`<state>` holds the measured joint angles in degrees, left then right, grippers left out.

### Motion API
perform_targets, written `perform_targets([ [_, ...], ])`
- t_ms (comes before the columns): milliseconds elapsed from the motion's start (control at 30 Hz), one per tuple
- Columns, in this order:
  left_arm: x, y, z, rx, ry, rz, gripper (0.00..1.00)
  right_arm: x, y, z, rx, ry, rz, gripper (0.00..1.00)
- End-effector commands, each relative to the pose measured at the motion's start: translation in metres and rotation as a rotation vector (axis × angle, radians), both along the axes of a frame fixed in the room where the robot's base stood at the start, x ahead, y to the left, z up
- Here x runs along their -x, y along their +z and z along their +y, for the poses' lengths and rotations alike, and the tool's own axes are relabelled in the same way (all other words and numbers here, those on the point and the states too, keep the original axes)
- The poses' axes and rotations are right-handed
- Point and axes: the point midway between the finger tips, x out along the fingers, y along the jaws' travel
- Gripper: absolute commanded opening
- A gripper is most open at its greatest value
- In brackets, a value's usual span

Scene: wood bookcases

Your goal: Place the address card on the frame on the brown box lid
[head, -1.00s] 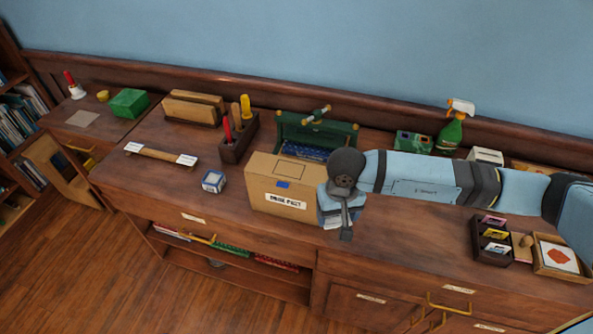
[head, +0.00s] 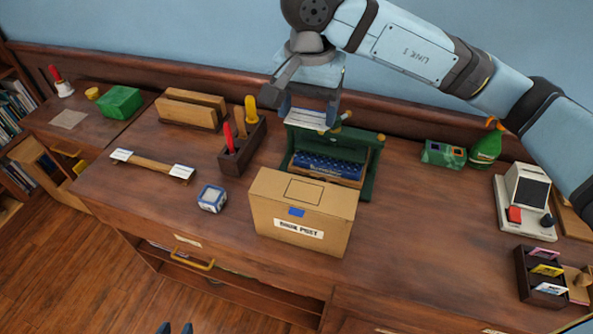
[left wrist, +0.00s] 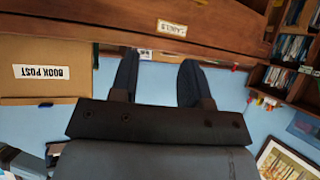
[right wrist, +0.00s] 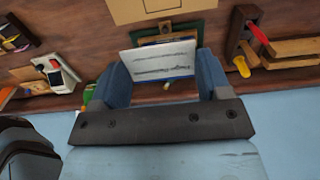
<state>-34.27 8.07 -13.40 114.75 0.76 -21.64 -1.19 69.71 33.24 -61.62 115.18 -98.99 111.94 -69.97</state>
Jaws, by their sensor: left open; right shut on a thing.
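The brown box (head: 290,232) stands on the desk with a "BOOK POST" label on its front; it also shows in the left wrist view (left wrist: 40,88). A thin dark frame outline (head: 303,191) is on its lid, with nothing on it. The card also shows in the head view (head: 307,119). My left gripper (left wrist: 156,72) is open and empty, low in front of the desk; only its tips show in the head view (head: 175,328).
A pen holder (head: 240,150) with upright handles stands to the left, near a small blue-and-white cube (head: 212,198). The desk right of the box is clear up to a card tray (head: 522,278).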

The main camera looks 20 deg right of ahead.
Motion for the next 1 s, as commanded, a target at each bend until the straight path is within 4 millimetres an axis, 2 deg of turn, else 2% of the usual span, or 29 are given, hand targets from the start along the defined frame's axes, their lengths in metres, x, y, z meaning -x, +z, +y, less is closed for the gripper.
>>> perform_targets([
  [167,0.009,-0.004,0.0,-0.001,0.0,0.019,0.43,0.0,-0.016,0.0,0.001,0.001,0.004,0.49],
  [500,0.015,0.0,-0.001,-0.002,-0.001,0.037,0.43,0.001,-0.104,0.0,0.001,0.0,0.006,0.49],
  [700,0.011,0.009,-0.001,-0.001,-0.001,0.027,0.43,0.001,-0.146,0.0,0.0,0.001,0.004,0.49],
  [1000,0.009,0.015,-0.001,0.001,-0.001,0.02,0.43,0.001,-0.171,0.0,0.0,0.001,0.002,0.49],
])
